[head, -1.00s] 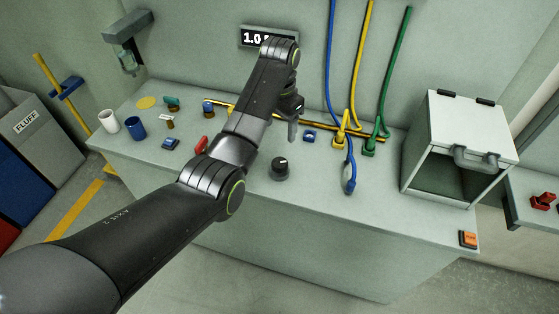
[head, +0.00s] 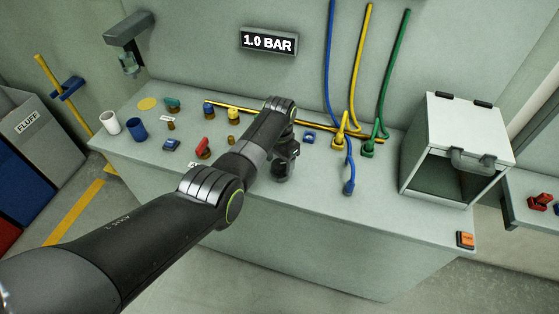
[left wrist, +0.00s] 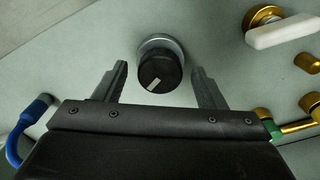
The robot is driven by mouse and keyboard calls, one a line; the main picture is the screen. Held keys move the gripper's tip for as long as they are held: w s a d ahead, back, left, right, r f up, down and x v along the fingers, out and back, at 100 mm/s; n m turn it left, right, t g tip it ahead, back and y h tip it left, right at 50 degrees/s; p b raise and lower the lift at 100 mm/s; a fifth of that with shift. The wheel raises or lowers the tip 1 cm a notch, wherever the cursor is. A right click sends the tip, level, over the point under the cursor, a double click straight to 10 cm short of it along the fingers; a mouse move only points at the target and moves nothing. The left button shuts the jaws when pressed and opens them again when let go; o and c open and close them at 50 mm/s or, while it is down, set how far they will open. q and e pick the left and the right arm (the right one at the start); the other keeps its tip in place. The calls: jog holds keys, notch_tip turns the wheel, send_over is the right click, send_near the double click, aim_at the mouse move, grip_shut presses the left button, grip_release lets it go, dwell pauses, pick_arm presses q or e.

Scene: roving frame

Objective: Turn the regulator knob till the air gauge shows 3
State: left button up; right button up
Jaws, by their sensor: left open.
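The air gauge (head: 268,41) is a dark display on the back wall and reads 1.0 BAR. The regulator knob (left wrist: 157,71) is black with a white pointer mark, on a grey collar. In the left wrist view it stands between the two fingers of my left gripper (left wrist: 160,82), with a gap on each side. In the head view my left gripper (head: 285,168) is low over the bench at the knob, and my arm and gripper hide most of the knob. The fingers are open. My right gripper is not in view.
Blue, yellow and green hoses (head: 385,75) hang behind the bench (head: 330,215). A white box (head: 456,125) with a handle stands at the right. A red-handled valve (head: 203,147) and several small fittings lie left of my arm. An orange button (head: 466,239) sits at the right corner.

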pick_arm(q)
jog(key=c, duration=1)
jog(key=shift+m, duration=0.3)
